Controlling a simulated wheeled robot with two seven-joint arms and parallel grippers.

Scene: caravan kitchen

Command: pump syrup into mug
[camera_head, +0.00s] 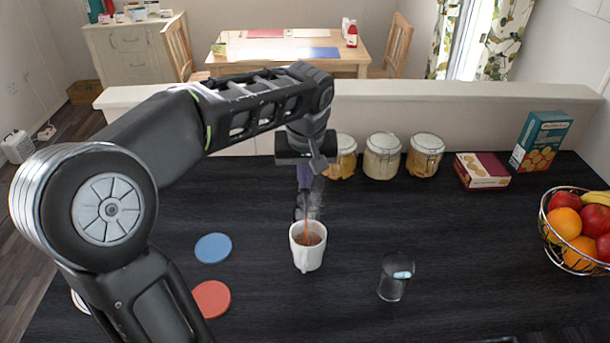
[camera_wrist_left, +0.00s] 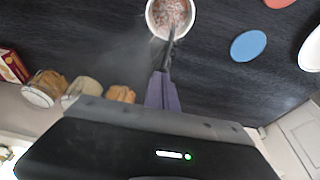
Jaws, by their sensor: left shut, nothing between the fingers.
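The white mug (camera_head: 307,258) stands upright on the dark counter with brown liquid in it. It also shows at the top of the left wrist view (camera_wrist_left: 170,30). My left gripper (camera_head: 312,160) is shut and empty above and behind the mug. Just below it is a purple piece (camera_head: 304,177), probably part of the syrup dispenser; the gripper hides its top, and I cannot tell whether they touch. In the left wrist view a dark, slender end reaches from the purple piece (camera_wrist_left: 162,92) over the mug. A thin brown line runs down into the mug. My right gripper is out of view.
A clear glass (camera_head: 394,279) stands right of the mug. Blue (camera_head: 213,248) and red (camera_head: 211,299) coasters lie left of it. Several jars (camera_head: 382,158), boxes (camera_head: 482,171) and a wire fruit bowl (camera_head: 575,232) line the back and right. The counter between glass and bowl is clear.

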